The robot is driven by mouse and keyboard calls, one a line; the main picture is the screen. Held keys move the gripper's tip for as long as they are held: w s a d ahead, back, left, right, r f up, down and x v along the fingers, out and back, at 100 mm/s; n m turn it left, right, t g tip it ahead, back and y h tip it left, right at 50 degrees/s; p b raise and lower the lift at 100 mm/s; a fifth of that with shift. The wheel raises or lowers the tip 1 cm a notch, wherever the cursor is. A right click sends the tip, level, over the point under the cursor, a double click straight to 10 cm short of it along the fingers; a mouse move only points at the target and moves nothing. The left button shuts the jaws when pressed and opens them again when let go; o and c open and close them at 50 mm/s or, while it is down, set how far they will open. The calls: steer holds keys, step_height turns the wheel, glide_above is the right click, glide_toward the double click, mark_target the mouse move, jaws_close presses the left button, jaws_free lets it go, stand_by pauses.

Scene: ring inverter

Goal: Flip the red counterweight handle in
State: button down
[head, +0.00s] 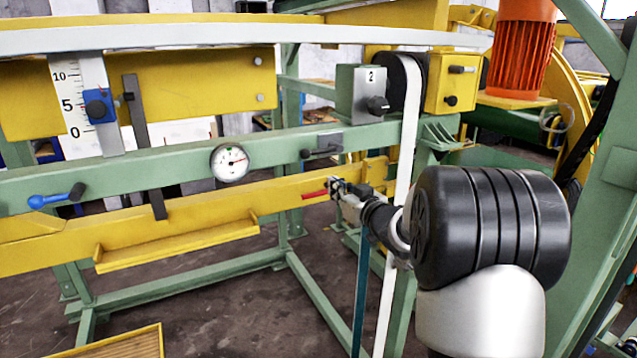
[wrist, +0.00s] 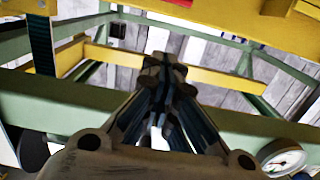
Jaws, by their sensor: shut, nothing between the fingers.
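The red counterweight handle (head: 314,194) shows in the head view as a short red bar in front of the lower yellow beam (head: 190,222). My gripper (head: 335,184) is shut and empty, at the right end of the handle in the picture. Its tips hide part of that end, and I cannot tell whether they touch it. In the wrist view my gripper (wrist: 164,66) has its fingers together, with nothing between them. A small red patch (wrist: 181,2) at the top edge there may be the handle.
A green rail (head: 120,180) carries a round dial gauge (head: 230,163) and a blue lever (head: 55,200). A white belt (head: 399,205) hangs close to my wrist. A grey box with a knob (head: 362,92) stands above. Open floor shows below the yellow beam.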

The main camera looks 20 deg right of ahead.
steer(key=shift+a, duration=0.1)
steer(key=w+f+p, duration=0.2)
steer(key=w+f, duration=0.2)
steer(key=w, duration=0.6)
steer(key=shift+w+f, duration=0.2)
steer(key=shift+w, duration=0.2)
steer(key=shift+a+f+b, duration=0.1)
steer(key=shift+a+b, duration=0.05)
steer(key=shift+b, duration=0.15)
steer(key=shift+a+f+n+b, duration=0.15)
steer(key=shift+n+b, duration=0.15)
steer(key=shift+b, duration=0.2)
